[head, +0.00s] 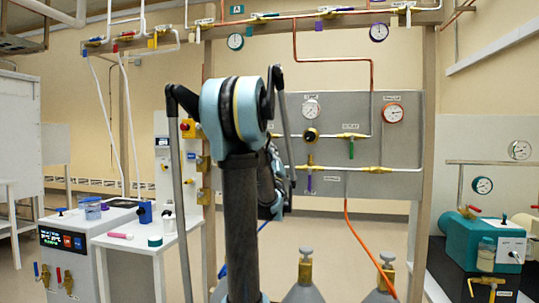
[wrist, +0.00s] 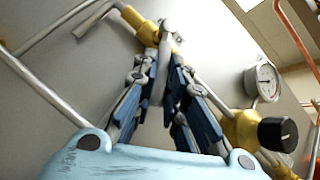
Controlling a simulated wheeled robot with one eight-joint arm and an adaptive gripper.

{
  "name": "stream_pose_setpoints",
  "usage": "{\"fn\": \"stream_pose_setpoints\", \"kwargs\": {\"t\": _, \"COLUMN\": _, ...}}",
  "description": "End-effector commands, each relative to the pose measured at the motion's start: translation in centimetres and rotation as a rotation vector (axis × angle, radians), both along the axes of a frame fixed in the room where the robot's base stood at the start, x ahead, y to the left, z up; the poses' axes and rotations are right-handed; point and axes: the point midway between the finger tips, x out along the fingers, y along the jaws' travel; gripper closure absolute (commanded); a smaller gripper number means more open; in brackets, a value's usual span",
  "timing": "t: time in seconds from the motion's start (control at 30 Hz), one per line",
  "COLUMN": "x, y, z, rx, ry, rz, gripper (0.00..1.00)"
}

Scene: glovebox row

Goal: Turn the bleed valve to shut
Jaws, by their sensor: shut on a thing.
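In the wrist view, my gripper (wrist: 165,65) is shut with its fingertips at a brass valve (wrist: 147,27) on the grey panel. A pale grey part of the valve, which looks like its handle, sits between the fingers. The handle's exact angle is hard to tell, as the fingers cover much of it. In the head view, my arm hides my fingertips and most of this valve. I cannot read a label that names it as the bleed valve.
A brass regulator with a black knob (wrist: 278,135) and a round gauge (wrist: 263,80) stand right of my gripper. On the panel (head: 372,110) are a green-levered valve (head: 351,147) and a purple-levered one (head: 309,182). Gas cylinders (head: 305,280) stand below.

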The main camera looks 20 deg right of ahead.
Motion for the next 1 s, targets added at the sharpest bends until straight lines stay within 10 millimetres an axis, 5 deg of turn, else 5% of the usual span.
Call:
{"fn": "stream_pose_setpoints", "kwargs": {"t": 0.03, "x": 0.1, "y": -0.1, "z": -0.1, "rx": 0.004, "ry": 0.004, "rz": -0.002, "gripper": 1.00}}
{"fn": "stream_pose_setpoints", "kwargs": {"t": 0.07, "x": 0.1, "y": 0.0, "z": -0.1, "rx": 0.003, "ry": 0.004, "rz": -0.001, "gripper": 0.83}}
{"fn": "stream_pose_setpoints", "kwargs": {"t": 0.13, "x": 0.1, "y": 0.1, "z": -0.1, "rx": 0.003, "ry": 0.004, "rz": 0.001, "gripper": 0.68}}
{"fn": "stream_pose_setpoints", "kwargs": {"t": 0.57, "x": -0.1, "y": 0.3, "z": -0.3, "rx": 0.002, "ry": 0.001, "rz": 0.004, "gripper": 0.68}}
{"fn": "stream_pose_setpoints", "kwargs": {"t": 1.0, "x": -5.2, "y": 1.9, "z": -5.4, "rx": 0.001, "ry": 0.003, "rz": 0.001, "gripper": 0.68}}
